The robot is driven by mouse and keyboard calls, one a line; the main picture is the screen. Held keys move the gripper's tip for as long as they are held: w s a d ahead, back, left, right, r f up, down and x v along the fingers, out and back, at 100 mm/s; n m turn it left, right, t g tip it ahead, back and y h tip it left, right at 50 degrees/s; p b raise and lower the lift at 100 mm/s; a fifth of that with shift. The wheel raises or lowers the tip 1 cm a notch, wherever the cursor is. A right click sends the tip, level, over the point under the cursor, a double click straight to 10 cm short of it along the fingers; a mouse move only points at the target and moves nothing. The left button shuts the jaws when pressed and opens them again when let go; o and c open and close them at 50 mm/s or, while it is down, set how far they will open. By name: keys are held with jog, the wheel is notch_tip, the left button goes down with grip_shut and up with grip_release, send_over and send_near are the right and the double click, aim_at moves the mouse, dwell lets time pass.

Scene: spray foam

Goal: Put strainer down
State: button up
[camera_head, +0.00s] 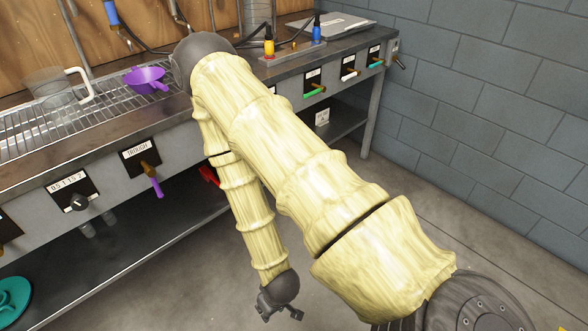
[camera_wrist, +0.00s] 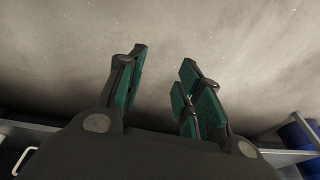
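A purple bowl-shaped piece with a short handle, which looks like the strainer (camera_head: 147,79), rests on the wire rack of the bench in the head view. My arm's elbow is close to its right side in the picture. My gripper (camera_head: 279,311) hangs low over the floor in front of the bench, well away from the strainer. In the wrist view my gripper (camera_wrist: 163,66) is open, with its green-padded fingers apart and only bare floor between them. The strainer is not visible in the wrist view.
A clear jug (camera_head: 55,92) with a white handle stands on the rack (camera_head: 30,131) left of the strainer. Valves and labels line the bench front. A teal object (camera_head: 12,298) is at lower left. A grey block wall (camera_head: 480,90) closes the right side.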

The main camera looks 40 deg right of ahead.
jog(key=s+f+g, duration=0.2)
jog(key=s, duration=0.8)
jog(key=shift+s+f+g, duration=0.15)
jog(key=shift+f+g, duration=0.05)
jog(key=shift+g, duration=0.1)
notch_tip(320, 180, up, 15)
jog(key=p, duration=1.4)
jog(key=shift+f+p, duration=0.15)
jog(key=shift+p, duration=0.15)
